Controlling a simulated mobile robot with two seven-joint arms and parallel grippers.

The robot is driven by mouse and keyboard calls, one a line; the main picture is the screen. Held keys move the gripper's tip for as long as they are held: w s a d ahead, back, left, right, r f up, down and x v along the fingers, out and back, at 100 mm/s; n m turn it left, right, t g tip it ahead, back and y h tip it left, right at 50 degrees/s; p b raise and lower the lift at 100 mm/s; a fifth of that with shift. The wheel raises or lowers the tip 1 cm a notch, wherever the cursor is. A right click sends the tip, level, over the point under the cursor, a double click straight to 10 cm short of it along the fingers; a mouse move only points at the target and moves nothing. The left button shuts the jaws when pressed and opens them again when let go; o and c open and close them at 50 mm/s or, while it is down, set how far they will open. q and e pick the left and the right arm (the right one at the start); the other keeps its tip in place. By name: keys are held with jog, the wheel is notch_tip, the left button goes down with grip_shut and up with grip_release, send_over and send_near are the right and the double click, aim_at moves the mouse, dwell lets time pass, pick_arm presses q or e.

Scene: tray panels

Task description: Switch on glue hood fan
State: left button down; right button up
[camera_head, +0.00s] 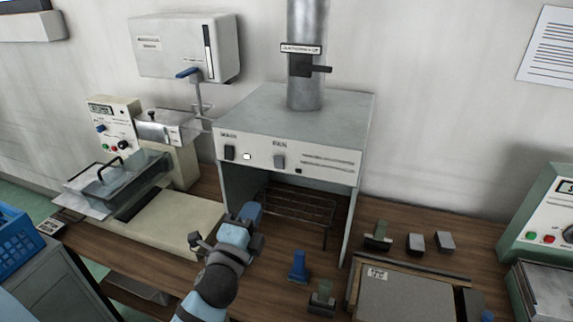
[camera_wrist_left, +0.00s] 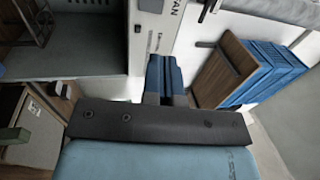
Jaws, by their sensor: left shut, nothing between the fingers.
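The glue hood (camera_head: 290,105) is a grey-white box with a front panel in the middle of the head view. Its panel has a dark MAIN switch (camera_head: 230,152), a small white lamp (camera_head: 247,156) and a grey FAN switch (camera_head: 279,161) with a small dark indicator (camera_head: 298,171) beside it. My left gripper (camera_head: 252,212) is shut and empty, in front of and below the panel, apart from the switches. In the left wrist view its blue fingers (camera_wrist_left: 164,65) are together near the turned panel, with the FAN label (camera_wrist_left: 175,10) at the top. My right gripper is not in view.
A duct (camera_head: 307,60) with a dark lever (camera_head: 316,70) rises from the hood. A wire rack (camera_head: 300,208) is inside it. A clear-covered device (camera_head: 125,185) stands left. Blue and green blocks (camera_head: 298,267) and a framed board (camera_head: 410,290) lie on the bench.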

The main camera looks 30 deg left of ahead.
pick_arm(q)
jog(key=shift+r, duration=0.1)
jog(key=p, duration=0.4)
send_near(278, 158)
jog(key=x, duration=0.6)
jog(key=shift+w, duration=0.3)
jog(key=shift+w+a, duration=0.2)
jog(key=shift+w, duration=0.3)
jog(key=shift+w+r, duration=0.2)
